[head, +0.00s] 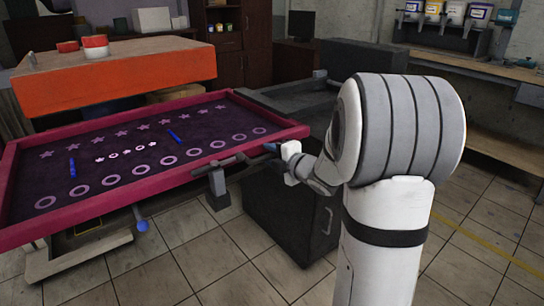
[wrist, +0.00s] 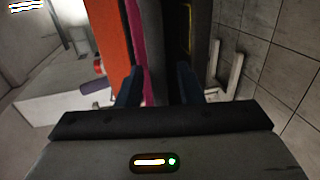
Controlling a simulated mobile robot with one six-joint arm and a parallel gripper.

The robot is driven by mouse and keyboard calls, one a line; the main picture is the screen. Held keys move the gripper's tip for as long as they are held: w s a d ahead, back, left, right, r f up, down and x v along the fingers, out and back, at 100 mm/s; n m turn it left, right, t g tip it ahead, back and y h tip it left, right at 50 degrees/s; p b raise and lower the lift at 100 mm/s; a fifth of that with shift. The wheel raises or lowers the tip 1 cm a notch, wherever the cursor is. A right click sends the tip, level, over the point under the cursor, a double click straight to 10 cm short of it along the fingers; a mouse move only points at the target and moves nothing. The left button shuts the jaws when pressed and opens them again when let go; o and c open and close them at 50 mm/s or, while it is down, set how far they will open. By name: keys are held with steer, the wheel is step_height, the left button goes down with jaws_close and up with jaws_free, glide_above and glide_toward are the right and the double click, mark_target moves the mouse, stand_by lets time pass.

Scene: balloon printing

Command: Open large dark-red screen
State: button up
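The large dark-red screen (head: 150,197) is a wide frame around a dark purple mesh with rows of stars and circles. It lies tilted at the left of the head view, apart from the bench below. A dark grey bar (head: 232,161) sticks out from its near edge toward the right. My gripper (head: 270,147) is at this edge, by the bar. In the wrist view, the blue fingers of my gripper (wrist: 159,86) stand apart, with a dark grey bar (wrist: 164,45) and a strip of the screen's frame (wrist: 136,25) showing between them. Contact cannot be told.
An orange-sided table (head: 120,82) with red and white tins (head: 95,45) stands behind the screen. A dark cabinet (head: 290,210) is below my gripper. Paint buckets (head: 455,12) stand on a shelf at back right. Tiled floor is clear in front.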

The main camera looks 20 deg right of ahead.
jaws_close()
stand_by(0.6)
